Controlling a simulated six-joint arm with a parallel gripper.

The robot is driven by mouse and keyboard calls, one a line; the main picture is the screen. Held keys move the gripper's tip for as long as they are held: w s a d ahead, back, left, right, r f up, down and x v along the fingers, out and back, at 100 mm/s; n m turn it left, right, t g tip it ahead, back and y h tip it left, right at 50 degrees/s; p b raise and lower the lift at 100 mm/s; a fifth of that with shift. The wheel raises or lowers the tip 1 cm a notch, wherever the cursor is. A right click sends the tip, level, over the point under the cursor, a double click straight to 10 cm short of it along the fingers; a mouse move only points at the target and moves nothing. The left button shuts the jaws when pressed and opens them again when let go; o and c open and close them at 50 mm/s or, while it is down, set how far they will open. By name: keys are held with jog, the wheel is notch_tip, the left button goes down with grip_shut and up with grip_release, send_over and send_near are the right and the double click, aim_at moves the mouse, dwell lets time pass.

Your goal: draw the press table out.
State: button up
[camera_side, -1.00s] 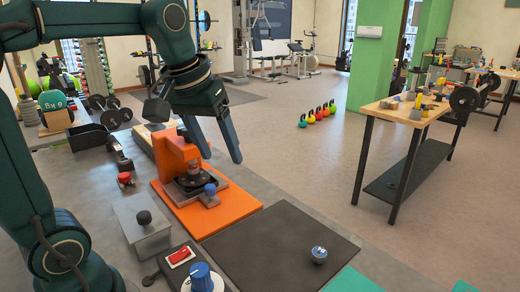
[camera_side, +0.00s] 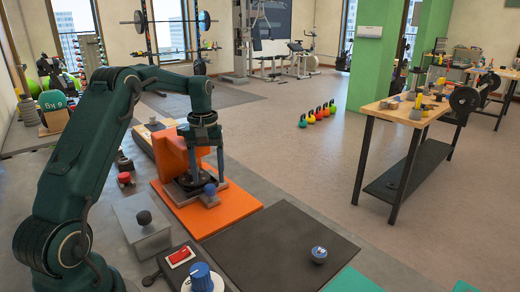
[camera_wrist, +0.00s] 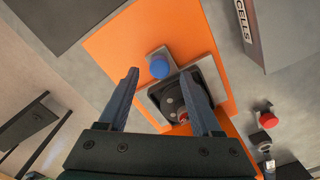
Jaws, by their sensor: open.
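The orange press (camera_side: 172,152) stands on an orange base plate (camera_side: 235,212). Its grey press table (camera_side: 181,190), with a dark round part on top, sits low at the press's front. A blue knob (camera_side: 210,189) is at the table's near edge; it also shows in the wrist view (camera_wrist: 158,67). My gripper (camera_side: 208,182) points down over the press table, its fingers open and empty. In the wrist view the knob appears between the fingertips, and the right finger covers part of the table (camera_wrist: 204,72). I cannot tell whether either finger touches anything.
A grey block with a black knob (camera_side: 144,217) and a box with a red switch (camera_side: 180,257) stand left of and in front of the base plate. A dark mat (camera_side: 275,245) with a small blue-topped ball (camera_side: 319,254) lies to the right, mostly clear.

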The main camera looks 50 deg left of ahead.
jog(key=shift+f, duration=1.3)
grip_shut()
dwell(0.5)
